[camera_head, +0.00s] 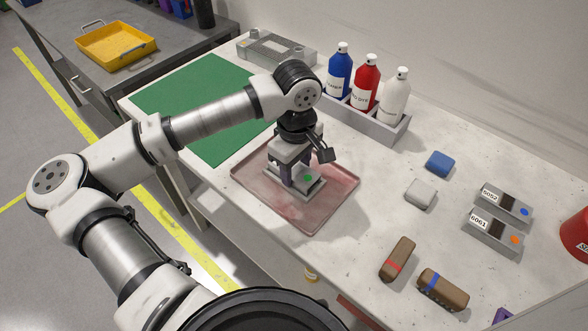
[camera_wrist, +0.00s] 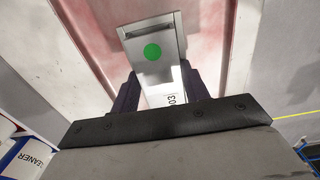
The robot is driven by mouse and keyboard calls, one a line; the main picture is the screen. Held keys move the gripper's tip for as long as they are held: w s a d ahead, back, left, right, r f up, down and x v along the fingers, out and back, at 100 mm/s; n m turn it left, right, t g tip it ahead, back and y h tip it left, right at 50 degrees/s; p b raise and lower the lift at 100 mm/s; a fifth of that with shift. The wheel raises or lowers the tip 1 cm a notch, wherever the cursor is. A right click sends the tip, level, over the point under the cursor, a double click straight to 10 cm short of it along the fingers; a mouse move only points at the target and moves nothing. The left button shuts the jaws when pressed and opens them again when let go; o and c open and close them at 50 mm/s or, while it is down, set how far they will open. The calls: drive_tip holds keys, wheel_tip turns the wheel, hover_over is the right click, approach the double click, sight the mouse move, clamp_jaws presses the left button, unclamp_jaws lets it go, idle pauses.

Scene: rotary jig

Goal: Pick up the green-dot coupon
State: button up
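The green-dot coupon (camera_head: 309,179) is a grey block with a green dot on its top face. It sits low over the reddish tray (camera_head: 334,207); the frames do not show whether it touches the tray. In the wrist view, the coupon (camera_wrist: 153,35) shows its dot and part of a white number label, cut off by my gripper. My gripper (camera_head: 302,178) points down at it. Its dark purple fingers, also in the wrist view (camera_wrist: 158,78), stand on both sides of the coupon with little or no gap. I cannot tell whether they press on it.
A grey rack with blue, red and white bottles (camera_head: 367,83) stands behind the tray. Labelled grey blocks (camera_head: 506,200), brown blocks (camera_head: 398,259), a blue block (camera_head: 440,163) and a pale block (camera_head: 420,194) lie to the right. A green mat (camera_head: 190,95) lies left.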

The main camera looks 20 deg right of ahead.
drive_tip(key=c, duration=0.5)
drive_tip(key=shift+r, duration=0.15)
